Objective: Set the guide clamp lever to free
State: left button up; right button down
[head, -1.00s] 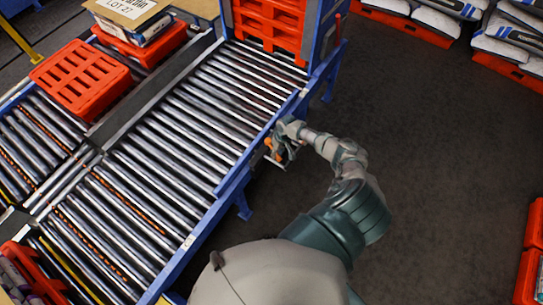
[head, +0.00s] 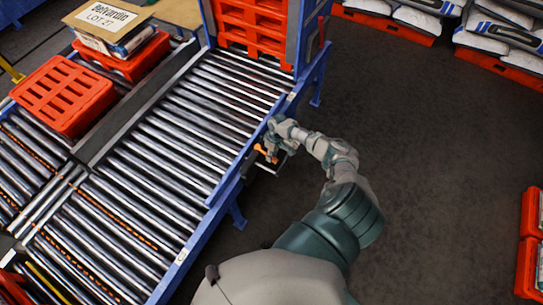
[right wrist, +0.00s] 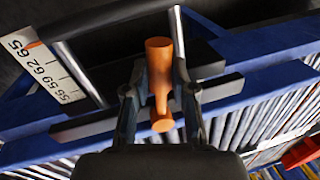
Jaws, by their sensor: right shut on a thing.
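The guide clamp lever, an orange handle (right wrist: 160,75), is at the blue side rail of the roller conveyor. It also shows as a small orange spot in the head view (head: 262,150). My right gripper (right wrist: 160,110) is shut on the lever, with one finger on each side of the handle. In the head view my right gripper (head: 272,145) is at the conveyor's outer edge and partly hides the lever. A white scale with numbers such as 55, 59, 62 and 65 (right wrist: 42,65) lies left of the lever. My left gripper is not in view.
The roller conveyor (head: 170,140) fills the left side. A stack of red pallets (head: 258,25) stands at its far end. A red pallet (head: 65,95) and a carton (head: 108,20) are at upper left. Sacks on red pallets (head: 505,25) stand at upper right. The dark floor between is clear.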

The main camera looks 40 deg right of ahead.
jog(key=shift+w+d+r, duration=0.15)
jog(key=shift+w+r, duration=0.05)
jog(key=shift+w, duration=0.05)
jog(key=c, duration=1.2)
grip_release()
jog(key=shift+o, duration=1.2)
jog(key=shift+f, duration=0.25)
jog(key=shift+s, duration=0.1)
notch_tip(320, 180, up, 12)
jog(key=d, duration=0.2)
jog(key=shift+w+d+f, duration=0.15)
jog(key=shift+w+d, duration=0.1)
jog(key=shift+d, duration=0.05)
